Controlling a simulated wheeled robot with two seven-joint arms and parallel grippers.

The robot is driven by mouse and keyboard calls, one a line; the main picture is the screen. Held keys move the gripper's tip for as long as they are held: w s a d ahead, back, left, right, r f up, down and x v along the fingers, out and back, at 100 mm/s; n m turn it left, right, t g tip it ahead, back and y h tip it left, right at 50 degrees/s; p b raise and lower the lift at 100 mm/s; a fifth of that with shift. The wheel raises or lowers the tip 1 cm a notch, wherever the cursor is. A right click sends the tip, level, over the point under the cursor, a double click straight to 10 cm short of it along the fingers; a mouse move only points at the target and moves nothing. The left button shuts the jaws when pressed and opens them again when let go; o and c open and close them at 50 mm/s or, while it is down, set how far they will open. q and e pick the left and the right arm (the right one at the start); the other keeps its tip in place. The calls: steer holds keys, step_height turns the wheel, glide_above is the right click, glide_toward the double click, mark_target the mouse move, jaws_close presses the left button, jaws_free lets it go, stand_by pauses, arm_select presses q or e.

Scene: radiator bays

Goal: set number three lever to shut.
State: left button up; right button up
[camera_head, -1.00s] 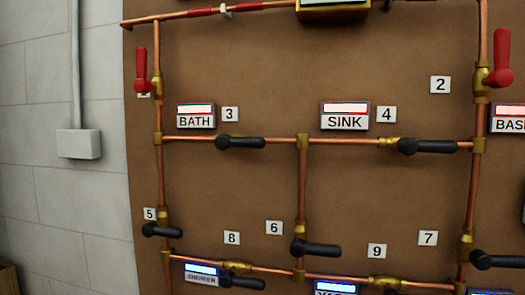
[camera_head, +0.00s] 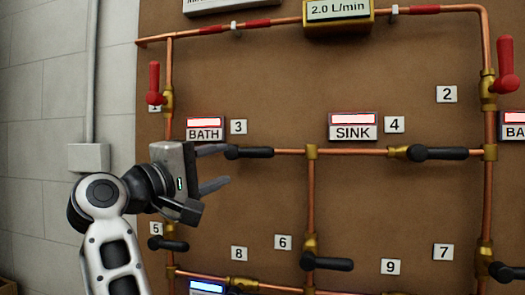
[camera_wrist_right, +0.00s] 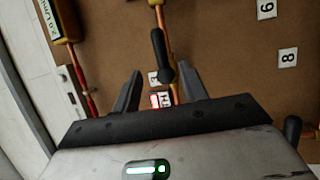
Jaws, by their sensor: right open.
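The number three lever (camera_head: 250,152) is a black handle lying along the horizontal copper pipe, below the number 3 plate (camera_head: 238,127) and the BATH sign (camera_head: 205,130). My right gripper (camera_head: 224,167) is open, with its fingers pointing right at the lever's left end and partly over it in the head view. In the right wrist view, the black lever (camera_wrist_right: 161,58) shows ahead, its near end between the open fingertips (camera_wrist_right: 160,82) in the picture. Whether a finger touches it, I cannot tell. The valve body is mostly hidden in the head view. My left gripper is not in view.
Red levers stand upright at one (camera_head: 154,83) and two (camera_head: 504,65). Black lever four (camera_head: 438,153) lies along the same pipe; lever five (camera_head: 170,245) is below my gripper. A display (camera_head: 338,10) reads 2.0 L/min. Bare brown board (camera_head: 260,200) lies below lever three.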

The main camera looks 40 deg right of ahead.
mark_target(264, 151)
steer(key=p+x, duration=0.3)
steer(key=x, duration=0.3)
steer(key=p+x, duration=0.3)
steer(key=x, duration=0.3)
steer(key=shift+s+d+r, duration=0.1)
steer(key=shift+r, duration=0.15)
steer(key=shift+w+d, duration=0.25)
steer(key=shift+d, duration=0.55)
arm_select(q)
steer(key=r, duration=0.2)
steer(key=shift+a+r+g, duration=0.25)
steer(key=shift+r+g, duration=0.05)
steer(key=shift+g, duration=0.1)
arm_select(e)
steer(key=shift+f, duration=0.1)
jaws_close()
